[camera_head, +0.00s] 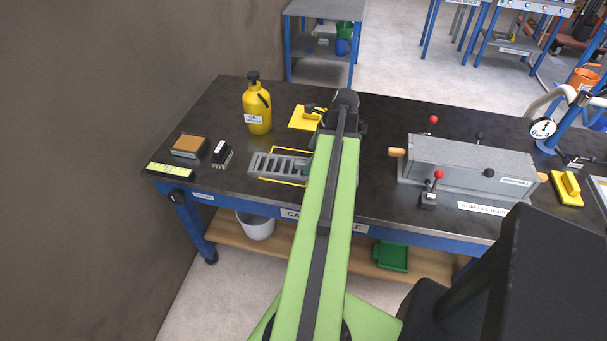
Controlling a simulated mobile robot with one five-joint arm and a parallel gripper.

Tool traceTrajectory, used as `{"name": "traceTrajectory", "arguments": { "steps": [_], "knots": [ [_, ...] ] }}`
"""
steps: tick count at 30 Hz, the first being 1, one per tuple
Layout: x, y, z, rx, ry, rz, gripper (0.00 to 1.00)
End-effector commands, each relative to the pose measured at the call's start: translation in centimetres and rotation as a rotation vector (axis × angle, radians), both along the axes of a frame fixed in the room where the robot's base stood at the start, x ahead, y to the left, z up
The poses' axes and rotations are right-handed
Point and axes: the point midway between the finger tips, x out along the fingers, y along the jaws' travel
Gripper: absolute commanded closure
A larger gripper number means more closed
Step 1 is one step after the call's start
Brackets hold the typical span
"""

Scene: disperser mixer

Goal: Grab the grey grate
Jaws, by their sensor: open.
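The grey grate (280,165) lies flat on the dark tabletop, left of my green arm. It is a slotted frame with several parallel bars. A yellow outline on the table shows around its right part, and my arm covers the area at its right end. My gripper (320,138) is at the far end of the arm, above the table and to the upper right of the grate. It is open, and I see nothing held in it. The arm hides most of it, so its fingertips are not clear.
A yellow bottle (257,107) stands behind the grate and a yellow float (304,118) lies behind it. A black brush (222,153) and a brown sponge block (188,146) lie to its left. A grey channel mould (468,165) stands right of my arm.

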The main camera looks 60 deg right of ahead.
Motion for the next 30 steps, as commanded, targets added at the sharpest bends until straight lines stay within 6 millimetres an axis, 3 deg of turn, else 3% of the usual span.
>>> {"name": "traceTrajectory", "arguments": {
  "steps": [7,15,30],
  "knots": [
    [1.7,0.7,-4.3,0.0,0.0,0.002,0.02],
    [2.0,0.8,-4.3,0.0,0.0,0.001,0.02],
    [2.0,0.9,-4.3,0.0,0.0,0.001,0.66]
  ]
}}
